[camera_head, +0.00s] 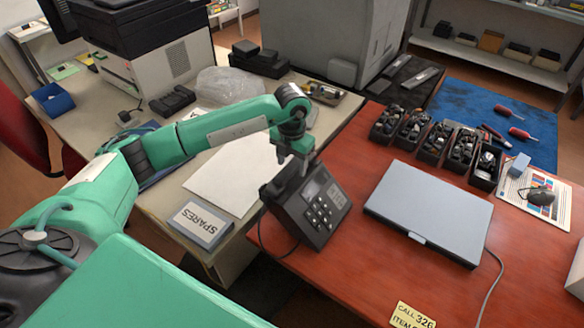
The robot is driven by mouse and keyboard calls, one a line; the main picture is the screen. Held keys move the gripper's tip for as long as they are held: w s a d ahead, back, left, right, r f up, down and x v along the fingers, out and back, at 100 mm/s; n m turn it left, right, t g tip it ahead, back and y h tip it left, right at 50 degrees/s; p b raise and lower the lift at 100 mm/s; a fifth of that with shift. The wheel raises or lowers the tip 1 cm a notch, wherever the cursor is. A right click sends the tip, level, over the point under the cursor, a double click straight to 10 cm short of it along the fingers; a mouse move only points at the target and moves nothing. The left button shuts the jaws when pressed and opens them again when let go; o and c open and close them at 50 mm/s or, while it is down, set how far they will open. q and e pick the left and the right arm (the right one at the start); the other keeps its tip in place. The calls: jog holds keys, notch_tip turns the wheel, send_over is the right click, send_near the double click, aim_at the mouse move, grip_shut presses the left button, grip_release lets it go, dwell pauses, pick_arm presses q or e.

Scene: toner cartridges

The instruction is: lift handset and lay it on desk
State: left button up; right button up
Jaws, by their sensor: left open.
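A dark desk phone (322,212) with a keypad and small screen stands at the left edge of the red-brown desk (350,262). Its black handset (280,188) appears to lie along the phone's left side, partly hidden by my gripper. My left gripper (293,160) is open and points down at the upper left of the phone, over the handset's upper end. I cannot tell whether the fingers touch the handset. My right gripper is out of view.
A closed grey laptop (430,208) lies right of the phone. Several black bins (437,142) of small parts stand behind it. A SPARES box (201,224) and white sheet (228,178) are on the pale left table. Bare desk lies in front of the laptop.

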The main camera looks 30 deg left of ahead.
aim_at(292, 165)
pick_arm(q)
jog(key=shift+f, duration=1.3)
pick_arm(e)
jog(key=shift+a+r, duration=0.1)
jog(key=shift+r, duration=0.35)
pick_arm(q)
jog(key=c, duration=1.2)
jog(key=shift+o, duration=0.2)
jog(key=shift+r, duration=0.1)
